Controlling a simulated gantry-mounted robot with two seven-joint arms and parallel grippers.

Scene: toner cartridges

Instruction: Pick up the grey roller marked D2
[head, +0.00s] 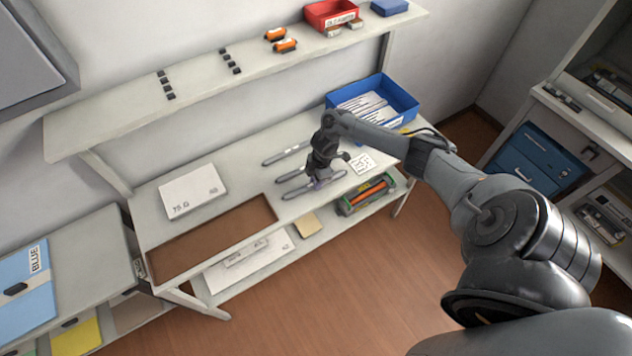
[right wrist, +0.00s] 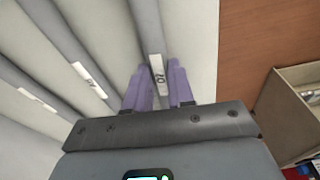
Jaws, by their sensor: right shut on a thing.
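Several grey rollers lie roughly parallel on the pale workbench (head: 240,160). My right gripper (head: 318,181) is down at the front roller (head: 294,192). In the right wrist view its purple fingers (right wrist: 160,88) stand on both sides of this roller (right wrist: 146,28), shut on it beside its white label (right wrist: 157,69). The label starts with D; its digit is turned and small, so I cannot read it surely. The middle roller (head: 288,176) and the back roller (head: 274,159) lie just behind. My left gripper is out of view.
A blue bin (head: 408,102) of papers stands at the bench's back right. A toner cartridge (head: 366,194) is at the front right. A shelf (head: 200,88) runs above the bench.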

